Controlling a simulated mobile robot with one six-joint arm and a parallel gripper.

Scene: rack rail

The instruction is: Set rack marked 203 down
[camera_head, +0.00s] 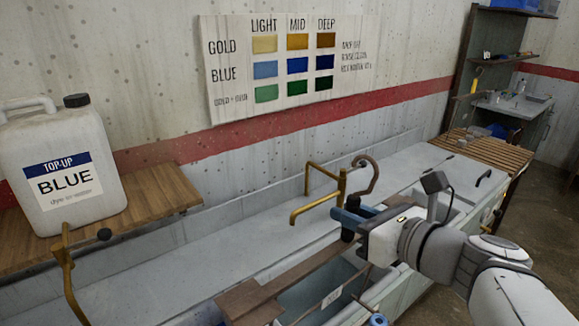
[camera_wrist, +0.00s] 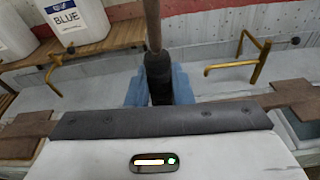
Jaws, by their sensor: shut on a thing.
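The rack shows in the head view as a brown hooked handle (camera_head: 369,168) rising above my gripper (camera_head: 349,217). Thin bars below carry a small white tag (camera_head: 332,297) over the sink basin; its number is too small to read. In the wrist view my gripper (camera_wrist: 158,90) has its blue fingers shut on the handle's black sleeve (camera_wrist: 156,68), with the brown rod running up from it. My gripper and arm hide part of the rack. I cannot tell whether the rack rests on the rails or hangs clear.
Brown wooden boards (camera_head: 262,296) lie across the open basin (camera_head: 310,292). Brass taps stand at the back (camera_head: 318,207) and front left (camera_head: 66,270). A white BLUE jug (camera_head: 66,170) stands on a wooden shelf. A slatted board (camera_head: 474,147) lies at the far right end.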

